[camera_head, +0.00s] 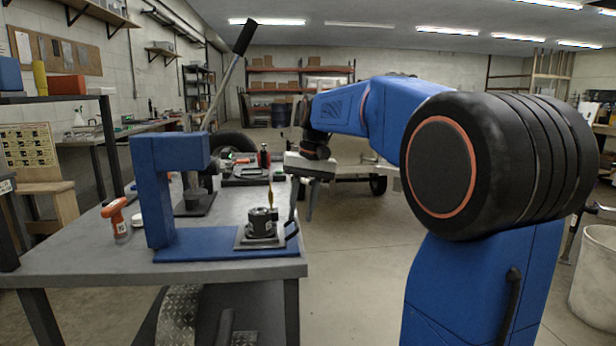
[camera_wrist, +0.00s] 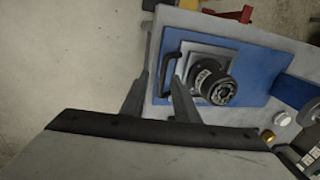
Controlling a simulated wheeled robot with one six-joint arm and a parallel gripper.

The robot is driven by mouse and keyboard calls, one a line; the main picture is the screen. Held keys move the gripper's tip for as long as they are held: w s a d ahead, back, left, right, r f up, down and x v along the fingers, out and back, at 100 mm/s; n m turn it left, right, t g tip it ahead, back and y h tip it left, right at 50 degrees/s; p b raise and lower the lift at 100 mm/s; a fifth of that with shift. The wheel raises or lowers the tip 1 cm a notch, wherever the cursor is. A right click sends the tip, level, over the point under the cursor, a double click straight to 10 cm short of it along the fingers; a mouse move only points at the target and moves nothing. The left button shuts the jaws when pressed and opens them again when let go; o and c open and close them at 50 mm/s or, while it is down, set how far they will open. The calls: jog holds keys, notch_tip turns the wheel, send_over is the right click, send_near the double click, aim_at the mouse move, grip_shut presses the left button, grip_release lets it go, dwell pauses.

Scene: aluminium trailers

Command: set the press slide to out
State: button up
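The press (camera_head: 155,190) is a blue C-shaped frame on a blue base plate (camera_head: 190,246) near the table's front edge. Its slide (camera_head: 243,243) is a grey plate at the right end of the base, clear of the press head. A black round part (camera_head: 262,222) sits on it. The slide's dark handle (camera_head: 292,230) is at its right edge; it also shows in the wrist view (camera_wrist: 170,72).
An orange-handled tool (camera_head: 117,220) stands left of the press. The floor (camera_head: 350,260) right of the table is clear.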

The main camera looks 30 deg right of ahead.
notch_tip(320, 180, up, 16)
jog(key=s+d, duration=0.1)
jog(key=d, duration=0.1)
jog(key=shift+d+f, duration=0.2)
jog(key=shift+d, duration=0.2)
jog(key=shift+s+a, duration=0.1)
jog(key=s+a+f+n+t, duration=0.1)
jog(key=s+a+f, duration=0.2)
jog(key=s+f, duration=0.6)
jog(key=s+a+f+n+t+h, duration=0.1)
jog(key=s+a+f, duration=0.3)
jog(key=s+f, duration=0.5)
jog(key=s+a+f+n+t, duration=0.2)
jog(key=s+a+f, duration=0.2)
jog(key=s+f, duration=0.5)
notch_tip(320, 180, down, 6)
jog(key=shift+r+h, duration=0.1)
jog(key=shift+h, duration=0.3)
dwell(0.8)
